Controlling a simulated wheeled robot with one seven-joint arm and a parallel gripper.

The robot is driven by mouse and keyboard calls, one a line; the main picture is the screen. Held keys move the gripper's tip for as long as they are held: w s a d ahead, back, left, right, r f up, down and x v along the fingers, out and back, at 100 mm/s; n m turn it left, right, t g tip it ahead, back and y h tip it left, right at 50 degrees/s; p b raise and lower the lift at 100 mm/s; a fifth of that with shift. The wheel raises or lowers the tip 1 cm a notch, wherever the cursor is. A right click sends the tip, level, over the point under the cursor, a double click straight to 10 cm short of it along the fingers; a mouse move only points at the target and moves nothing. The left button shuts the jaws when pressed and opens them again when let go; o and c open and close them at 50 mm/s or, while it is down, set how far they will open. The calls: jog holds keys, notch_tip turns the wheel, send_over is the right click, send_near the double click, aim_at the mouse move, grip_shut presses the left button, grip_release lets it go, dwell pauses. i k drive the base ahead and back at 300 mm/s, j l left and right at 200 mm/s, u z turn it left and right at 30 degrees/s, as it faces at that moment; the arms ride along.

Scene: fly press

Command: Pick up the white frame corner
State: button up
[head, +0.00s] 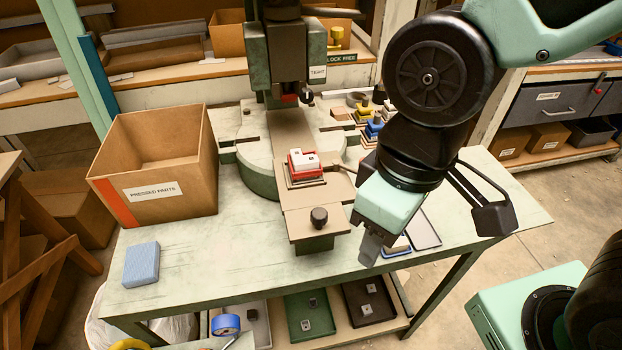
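A white block-like piece (304,159), which may be the white frame corner, sits on a red holder (295,176) on the press's front plate. Small pale pieces also lie in the green tray (294,303) and the dark tray (357,318) on the lower shelf; their shape is too small to tell. My gripper (371,248) points down over the right part of the table, to the right of and nearer than the red holder. Its fingers overlap in this view, so their gap is hidden.
The press (287,55) stands at the back middle. A cardboard box labelled "PRESSED PARTS" (178,195) is at the left, with a blue block (141,264) in front. Small coloured stacks (373,128) stand behind my arm. The table's front left is mostly clear.

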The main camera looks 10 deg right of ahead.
aim_at(301, 162)
jog(key=l+u, duration=0.35)
jog(key=l, duration=0.35)
jog(key=l+u, duration=0.4)
jog(key=l, duration=0.3)
jog(key=k+l+u, duration=0.15)
jog(key=l+u, duration=0.2)
jog(key=l, duration=0.3)
